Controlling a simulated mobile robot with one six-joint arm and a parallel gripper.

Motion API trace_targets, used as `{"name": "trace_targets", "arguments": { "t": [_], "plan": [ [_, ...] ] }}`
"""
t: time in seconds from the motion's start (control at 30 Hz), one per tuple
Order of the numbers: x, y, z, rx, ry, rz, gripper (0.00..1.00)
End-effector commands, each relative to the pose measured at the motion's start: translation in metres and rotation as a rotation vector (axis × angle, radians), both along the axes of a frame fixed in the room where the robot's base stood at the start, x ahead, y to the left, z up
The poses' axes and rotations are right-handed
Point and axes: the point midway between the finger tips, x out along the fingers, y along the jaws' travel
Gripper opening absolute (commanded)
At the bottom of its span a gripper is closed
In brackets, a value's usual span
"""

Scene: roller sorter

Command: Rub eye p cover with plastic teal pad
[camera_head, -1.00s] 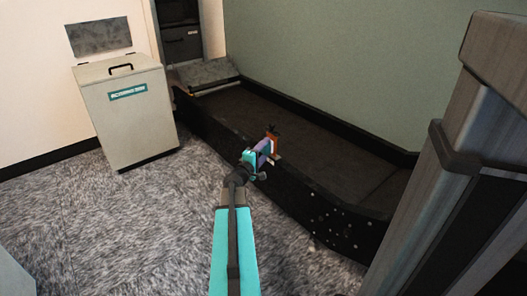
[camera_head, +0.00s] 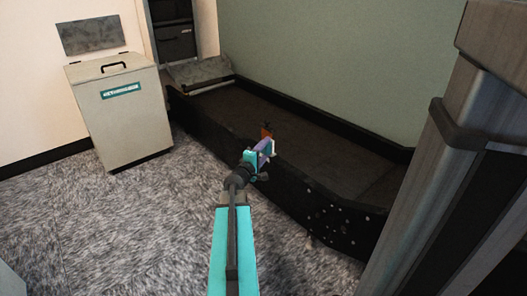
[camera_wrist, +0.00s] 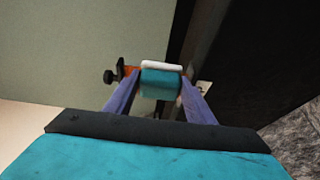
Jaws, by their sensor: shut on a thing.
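My gripper (camera_head: 268,147) is over the near wall of the sorter bed. In the wrist view its purple fingers (camera_wrist: 158,100) are shut on the teal pad (camera_wrist: 160,84), a small block with a white strip (camera_wrist: 161,65) along its far side. An orange bracket (camera_wrist: 129,73) with a black knob (camera_wrist: 111,76) stands just behind the pad; in the head view the orange bracket (camera_head: 266,131) shows just beyond my gripper. The pad and fingers hide most of it. I cannot make out the eye cover or tell whether the pad touches it.
The long dark sorter bed (camera_head: 310,135) runs along the green wall. Its near black side (camera_head: 225,133) lies close to my gripper. A beige bin (camera_head: 128,125) stands at left. A tall grey post (camera_head: 440,170) is at right. Carpet (camera_head: 140,225) is free at lower left.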

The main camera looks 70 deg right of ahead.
Motion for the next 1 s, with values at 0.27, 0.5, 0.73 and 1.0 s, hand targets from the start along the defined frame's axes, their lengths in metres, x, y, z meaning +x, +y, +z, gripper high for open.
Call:
{"name": "trace_targets", "arguments": {
  "t": [0.27,0.5,0.73,1.0],
  "plan": [
    [-0.0020,-0.0006,0.0005,-0.002,-0.001,-0.005,0.31],
    [-0.0011,0.0010,0.0004,-0.003,0.000,-0.005,0.31],
    [-0.0003,0.0011,0.0011,-0.002,0.000,-0.004,0.31],
    [0.0055,-0.0034,0.0003,-0.002,-0.001,-0.002,0.31]
  ]
}}
